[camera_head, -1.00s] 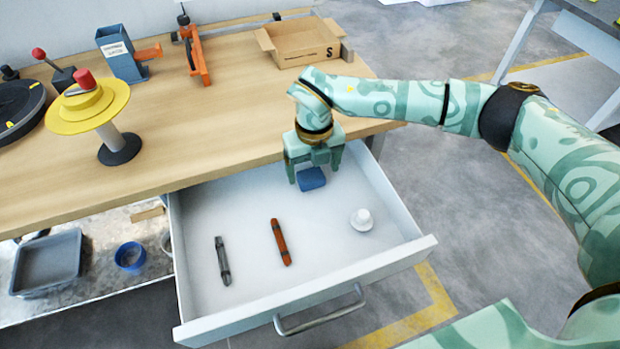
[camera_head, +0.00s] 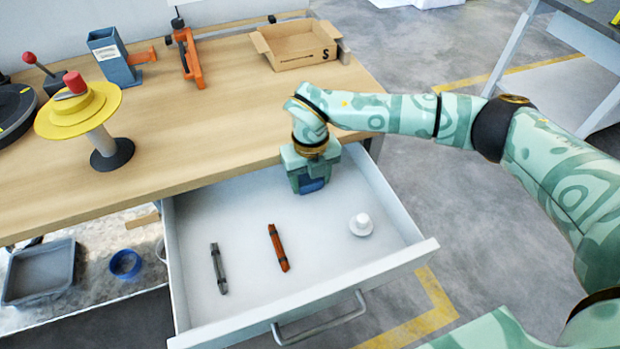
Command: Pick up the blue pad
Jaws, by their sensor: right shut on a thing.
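The blue pad (camera_head: 312,185) is at the back of the open white drawer (camera_head: 240,205), partly hidden by the gripper's fingers. My right gripper (camera_head: 311,180) points down over it and is shut on it. I cannot tell whether the pad touches the drawer floor. My left gripper is not in view.
In the drawer lie a grey marker-like tool (camera_head: 218,268), an orange one (camera_head: 278,248) and a small white knob-shaped piece (camera_head: 361,224). On the wooden table (camera_head: 200,130) stand a yellow spool (camera_head: 80,112), an open cardboard box (camera_head: 295,62) and an orange clamp (camera_head: 190,55).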

